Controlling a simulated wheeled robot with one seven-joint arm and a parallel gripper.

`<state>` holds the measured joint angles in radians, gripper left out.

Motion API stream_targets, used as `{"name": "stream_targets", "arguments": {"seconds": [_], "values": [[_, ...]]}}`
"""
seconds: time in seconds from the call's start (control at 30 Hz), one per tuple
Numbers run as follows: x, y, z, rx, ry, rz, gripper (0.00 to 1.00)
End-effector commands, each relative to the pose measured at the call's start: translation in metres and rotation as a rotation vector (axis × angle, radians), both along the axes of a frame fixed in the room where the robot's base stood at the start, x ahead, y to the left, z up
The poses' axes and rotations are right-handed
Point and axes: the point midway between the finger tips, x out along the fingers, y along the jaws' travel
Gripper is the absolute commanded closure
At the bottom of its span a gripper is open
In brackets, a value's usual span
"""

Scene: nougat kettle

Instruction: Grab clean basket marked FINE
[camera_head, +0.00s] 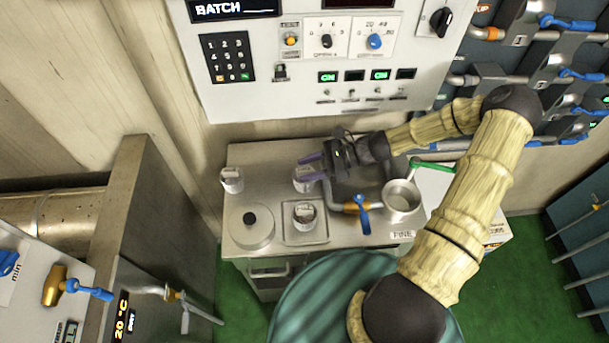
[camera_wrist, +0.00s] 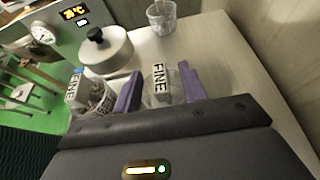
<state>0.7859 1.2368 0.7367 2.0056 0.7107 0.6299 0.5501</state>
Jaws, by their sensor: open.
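My gripper (camera_wrist: 161,70) has two purple fingers, spread open. A clear basket with a white FINE label (camera_wrist: 158,80) sits between them and looks empty; whether the fingers touch it I cannot tell. In the head view this basket (camera_head: 303,185) stands on the counter, partly behind my gripper (camera_head: 300,171). A second basket marked FINE (camera_wrist: 92,97) is left of the fingers in the wrist view and holds brownish bits. It stands on a square metal tray (camera_head: 304,237) in the head view, where the basket (camera_head: 304,212) shows in front of my gripper.
A lidded pot (camera_head: 248,230) stands at the counter's front left. A clear cup (camera_head: 231,180) stands at the back left. A pipe with a blue valve handle (camera_head: 362,215) and a round metal funnel (camera_head: 402,197) are close on the right. A control panel (camera_head: 320,90) hangs behind.

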Motion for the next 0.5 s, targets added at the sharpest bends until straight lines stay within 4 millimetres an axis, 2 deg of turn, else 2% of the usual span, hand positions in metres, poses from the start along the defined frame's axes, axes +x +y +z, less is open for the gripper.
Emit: {"name": "stream_targets", "arguments": {"seconds": [0.13,0.5], "values": [[-0.0002,0.0122,-0.0043,0.000,0.000,0.000,0.58],[0.0001,0.0120,-0.0054,-0.001,-0.001,-0.001,0.58]]}}
